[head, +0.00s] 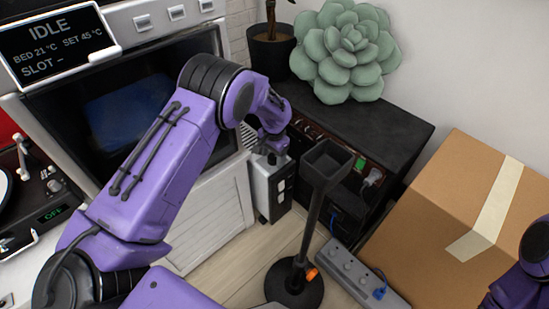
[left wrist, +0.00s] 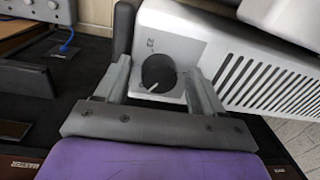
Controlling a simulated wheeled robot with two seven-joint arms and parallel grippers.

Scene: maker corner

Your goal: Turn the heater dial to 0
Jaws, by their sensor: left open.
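The heater (head: 262,187) is a small pale box with a dark side, standing on the floor below my left gripper (head: 271,157). In the left wrist view its pale body with a row of dark slots (left wrist: 262,75) fills the upper right. The heater dial (left wrist: 157,70) is a round dark knob on a pale face, with a white pointer mark at its lower edge and a small numeral above. My left gripper (left wrist: 158,88) is open, with one finger on each side of the dial. Whether the fingers touch it cannot be told. In the head view my gripper hides the dial.
A dark post stand with a square cup (head: 327,163) is just right of the heater. A black cabinet (head: 390,125) carries a succulent (head: 345,50). A power strip (head: 355,275) and a cardboard box (head: 460,220) stand right. A machine with a screen (head: 55,42) is left.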

